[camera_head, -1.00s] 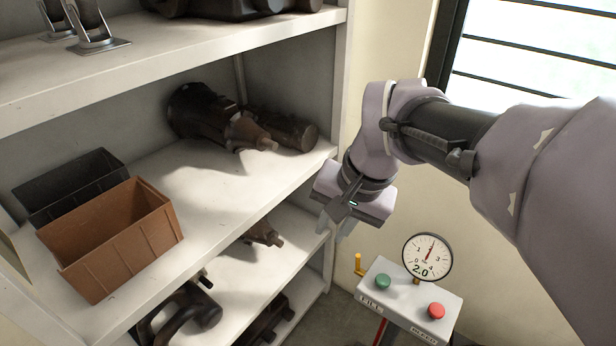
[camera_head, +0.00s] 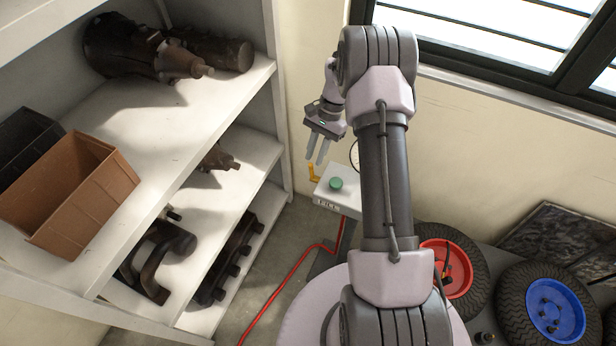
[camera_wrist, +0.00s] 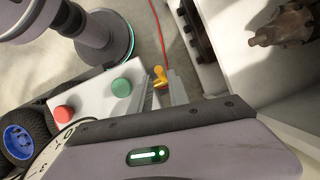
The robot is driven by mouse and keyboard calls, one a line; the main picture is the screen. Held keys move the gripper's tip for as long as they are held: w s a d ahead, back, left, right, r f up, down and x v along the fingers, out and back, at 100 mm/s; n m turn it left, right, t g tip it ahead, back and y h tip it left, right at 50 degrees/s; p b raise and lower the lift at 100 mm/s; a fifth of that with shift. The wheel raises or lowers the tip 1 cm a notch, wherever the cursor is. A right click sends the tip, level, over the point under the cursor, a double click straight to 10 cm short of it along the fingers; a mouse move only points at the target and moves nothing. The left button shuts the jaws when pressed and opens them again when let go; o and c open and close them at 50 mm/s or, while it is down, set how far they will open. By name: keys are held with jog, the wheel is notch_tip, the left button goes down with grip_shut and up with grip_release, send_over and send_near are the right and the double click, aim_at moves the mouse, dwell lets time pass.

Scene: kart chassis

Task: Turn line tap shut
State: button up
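The line tap is a small yellow lever (camera_head: 313,173) at the left end of the white control box (camera_head: 335,200). In the wrist view the yellow tap (camera_wrist: 160,76) shows between and just beyond my fingertips. My gripper (camera_head: 317,160) points down just above the tap. Its two fingers are apart, with nothing held between them; the wrist view also shows this gap at the gripper (camera_wrist: 161,88). I cannot tell whether a finger touches the tap. A green button (camera_head: 336,183) sits on the box beside the tap. My arm hides the box's right part and most of the gauge.
The wrist view shows a red button (camera_wrist: 63,113). A red hose (camera_head: 290,288) runs across the floor. A shelf unit (camera_head: 272,100) with dark castings and a brown bin (camera_head: 75,190) stands at left. Wheels with red and blue hubs (camera_head: 555,310) lie at right.

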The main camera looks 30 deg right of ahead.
jog(key=b+x, duration=0.1)
jog(key=x, duration=0.7)
jog(key=shift+b, duration=0.3)
grip_shut()
dwell(0.8)
